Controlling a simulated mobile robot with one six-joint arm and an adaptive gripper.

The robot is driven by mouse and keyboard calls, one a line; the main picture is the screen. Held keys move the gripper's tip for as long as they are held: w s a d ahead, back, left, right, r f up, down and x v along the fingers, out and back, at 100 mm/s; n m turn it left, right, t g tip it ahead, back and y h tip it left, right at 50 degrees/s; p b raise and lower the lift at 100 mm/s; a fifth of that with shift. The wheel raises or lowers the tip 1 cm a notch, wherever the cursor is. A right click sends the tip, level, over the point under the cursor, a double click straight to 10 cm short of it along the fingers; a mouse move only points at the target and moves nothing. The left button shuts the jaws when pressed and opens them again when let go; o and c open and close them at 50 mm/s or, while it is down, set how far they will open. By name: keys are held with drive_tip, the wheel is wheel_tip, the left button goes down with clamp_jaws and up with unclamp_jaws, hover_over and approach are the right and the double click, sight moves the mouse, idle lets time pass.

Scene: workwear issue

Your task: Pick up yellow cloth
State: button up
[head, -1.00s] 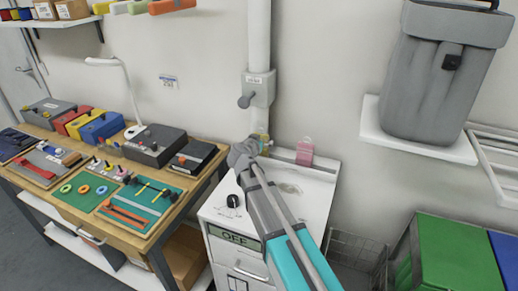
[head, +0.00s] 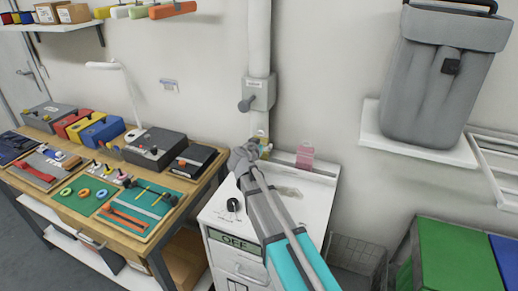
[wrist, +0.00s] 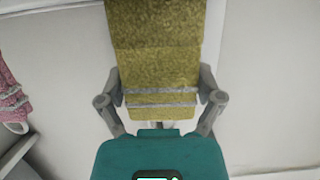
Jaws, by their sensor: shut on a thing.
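The yellow cloth (wrist: 155,60) fills the upper middle of the wrist view, a mustard-yellow strip with two grey bands near its lower end. My gripper (wrist: 162,92) has one finger on each side of the cloth and is shut on it. In the head view only a small piece of the yellow cloth (head: 264,142) shows past my gripper (head: 252,150), above the back of the white cabinet. The cloth's far end is cut off by the top of the wrist view.
A pink cloth or tag (head: 304,154) stands at the back of the white cabinet (head: 312,190), right of my gripper. It also shows at the left of the wrist view (wrist: 10,90). A grey switch box (head: 260,92) is on the wall above. A wooden workbench (head: 150,232) is to the left.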

drive_tip(key=shift+r, duration=0.1)
wheel_tip(320, 180, up, 3)
drive_tip(key=p, duration=0.2)
drive_tip(key=shift+f+p, duration=0.2)
drive_tip(key=shift+p, duration=0.2)
drive_tip(key=s+d+r+p, duration=0.8)
drive_tip(key=s+r+p, duration=0.1)
drive_tip(key=shift+r+p, duration=0.3)
drive_tip(key=shift+s+d+r+p, duration=0.3)
drive_tip(key=shift+s+d, duration=0.4)
drive_tip(key=shift+d, duration=0.05)
drive_tip(key=shift+s, duration=0.1)
idle(0.3)
drive_tip(key=shift+a, duration=0.15)
